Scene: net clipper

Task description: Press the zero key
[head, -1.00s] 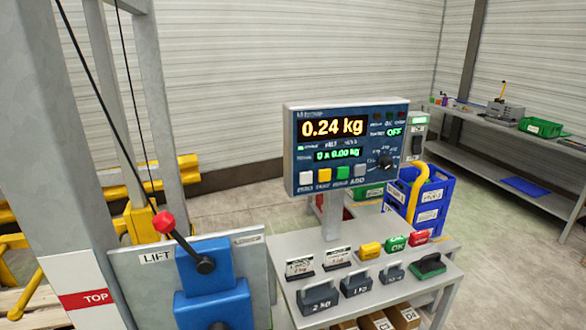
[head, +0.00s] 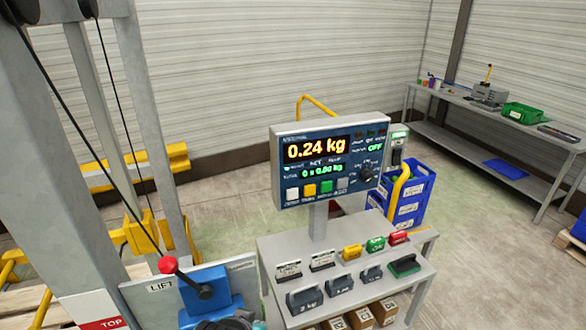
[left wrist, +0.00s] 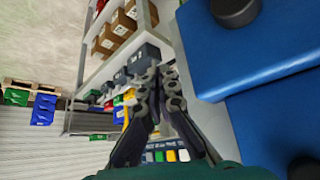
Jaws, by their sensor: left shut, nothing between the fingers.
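The scale's indicator panel (head: 330,160) stands on a post and reads 0.24 kg. Its bottom row has a white key (head: 292,194) at the far left, labelled ZERO, then yellow, green and grey keys. In the left wrist view the picture is turned over, and the white key (left wrist: 183,155) shows low in the frame behind the fingers. My left gripper (left wrist: 158,78) is shut and empty, apart from the keys. In the head view only a small grey part, seemingly of my left arm, shows at the bottom edge, below the panel. My right gripper is in neither view.
A blue lift control box (head: 205,290) with a red-knobbed lever (head: 168,265) stands left of the scale table (head: 265,250). Weights and coloured blocks sit on that table. Blue crates (head: 412,195) stand behind it. Open space lies between my gripper and the panel.

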